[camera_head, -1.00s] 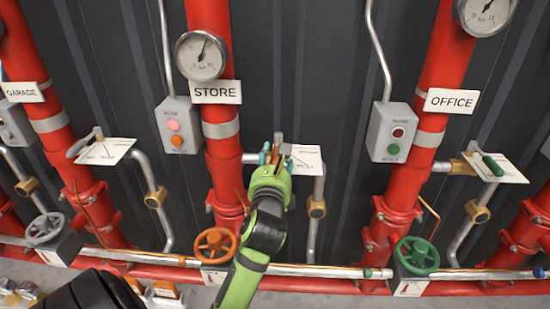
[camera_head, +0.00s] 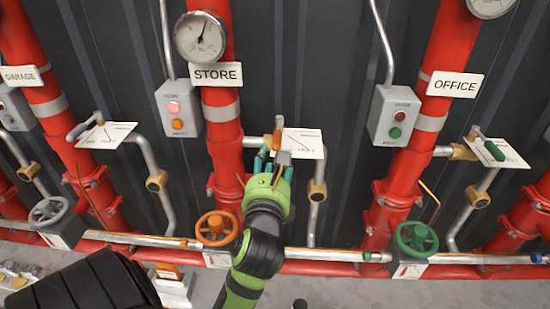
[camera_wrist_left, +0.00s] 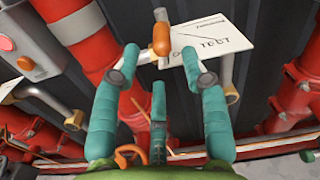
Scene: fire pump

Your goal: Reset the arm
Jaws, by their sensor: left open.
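My green left arm reaches up the middle of the head view. My left gripper (camera_head: 273,167) is open and empty, with teal fingers spread just below the STORE line's orange-handled lever (camera_head: 277,138). In the left wrist view the gripper (camera_wrist_left: 160,80) frames that orange handle (camera_wrist_left: 160,38), which stands beyond the fingertips and appears apart from them. A white placard (camera_wrist_left: 218,40) sits behind the handle; its printing is partly readable. My right gripper is not in view.
Red pipes carry STORE (camera_head: 215,74), OFFICE (camera_head: 455,84) and GARAGE (camera_head: 20,76) signs. An orange handwheel (camera_head: 216,228), a green handwheel (camera_head: 417,238) and a grey button box (camera_head: 178,107) are nearby. A horizontal silver pipe (camera_head: 325,255) runs low across the front.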

